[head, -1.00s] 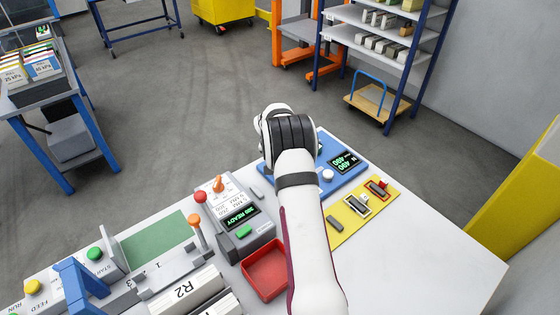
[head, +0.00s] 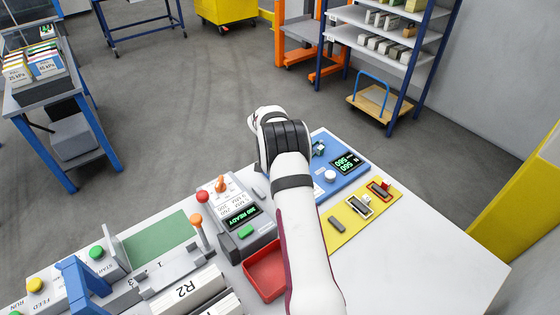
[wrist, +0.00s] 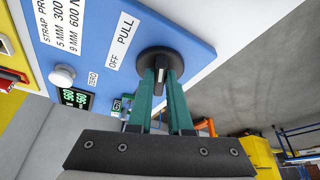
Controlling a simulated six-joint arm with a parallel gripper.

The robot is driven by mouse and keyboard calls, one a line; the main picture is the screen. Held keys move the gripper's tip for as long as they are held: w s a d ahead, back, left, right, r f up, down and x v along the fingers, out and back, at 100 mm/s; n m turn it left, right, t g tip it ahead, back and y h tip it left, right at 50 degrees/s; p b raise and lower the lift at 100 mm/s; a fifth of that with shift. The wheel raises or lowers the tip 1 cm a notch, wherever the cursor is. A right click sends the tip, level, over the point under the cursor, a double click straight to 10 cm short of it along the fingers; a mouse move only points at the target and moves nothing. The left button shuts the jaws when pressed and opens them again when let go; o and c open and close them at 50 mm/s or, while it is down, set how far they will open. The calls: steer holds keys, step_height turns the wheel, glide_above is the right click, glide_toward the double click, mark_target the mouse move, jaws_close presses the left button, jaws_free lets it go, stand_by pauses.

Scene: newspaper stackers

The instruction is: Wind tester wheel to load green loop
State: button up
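The blue tester (head: 345,176) stands at the table's back edge. Its display (head: 345,163) reads 560 on both lines. The wrist view shows its black wheel (wrist: 160,59) beside the labels PULL and OFF. My gripper (wrist: 161,80) has its two teal fingers on either side of the wheel's raised grip bar and appears shut on it. A small grey-green fitting (head: 319,149) sits on the tester beside my arm; I cannot tell whether a green loop is on it. In the head view my arm hides the wheel and fingers.
A yellow board (head: 340,225) with several small parts lies in front of the tester. A grey unit reading 300 READY (head: 243,215) and a red tray (head: 262,268) stand left of my arm. The table's right front (head: 420,260) is clear.

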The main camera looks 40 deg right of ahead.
steer(key=o, duration=0.5)
steer(key=shift+c, duration=0.2)
steer(key=v, duration=1.6)
